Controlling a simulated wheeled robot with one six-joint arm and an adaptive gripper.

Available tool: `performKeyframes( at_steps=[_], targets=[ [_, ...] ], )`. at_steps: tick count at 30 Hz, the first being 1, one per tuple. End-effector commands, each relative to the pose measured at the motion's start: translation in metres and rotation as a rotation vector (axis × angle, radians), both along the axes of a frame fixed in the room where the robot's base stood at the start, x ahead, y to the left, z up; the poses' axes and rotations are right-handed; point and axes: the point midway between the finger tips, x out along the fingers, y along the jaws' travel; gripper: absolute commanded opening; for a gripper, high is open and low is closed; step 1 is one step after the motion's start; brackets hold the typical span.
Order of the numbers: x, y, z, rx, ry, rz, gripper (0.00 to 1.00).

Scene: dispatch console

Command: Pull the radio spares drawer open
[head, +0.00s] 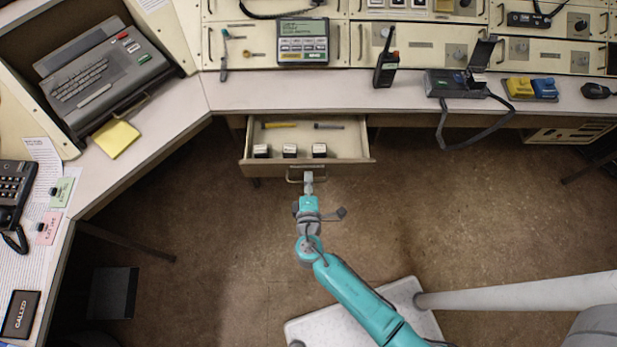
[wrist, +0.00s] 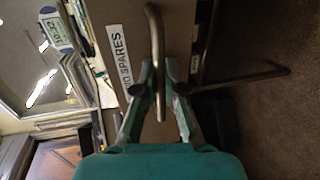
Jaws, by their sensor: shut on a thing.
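The radio spares drawer (head: 306,168) is under the desk at centre and stands pulled out, its inside showing from above. Inside it lie several small dark items with white tops, a yellow item and a grey item. Its front (wrist: 125,20) fills the upper middle of the wrist view, with a white label partly reading "IO SPARES". My gripper (head: 308,181) is at the drawer front and shut on the bar handle (wrist: 154,30). The wrist view shows the handle between the two fingers (wrist: 161,82).
The desk top (head: 290,92) runs above the drawer, with a handheld radio (head: 386,62) and a dark corded device (head: 455,84) on it. A yellow pad (head: 117,138) lies on the left wing. The brown floor around my arm is mostly open.

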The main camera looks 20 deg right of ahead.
Motion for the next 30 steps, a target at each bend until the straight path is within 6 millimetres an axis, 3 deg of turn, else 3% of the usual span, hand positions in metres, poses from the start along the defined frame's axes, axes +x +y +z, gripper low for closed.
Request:
performKeyframes(
  at_steps=[2, 6, 19, 30],
  targets=[
    [0.0, 0.0, -0.001, 0.001, 0.001, 0.001, 0.0],
    [0.0, 0.0, -0.001, 0.0, 0.001, 0.0, 0.35],
    [-0.007, 0.003, 0.001, 0.0, 0.001, 0.002, 0.35],
    [-0.059, 0.021, 0.012, 0.0, 0.001, 0.006, 0.35]
  ],
)
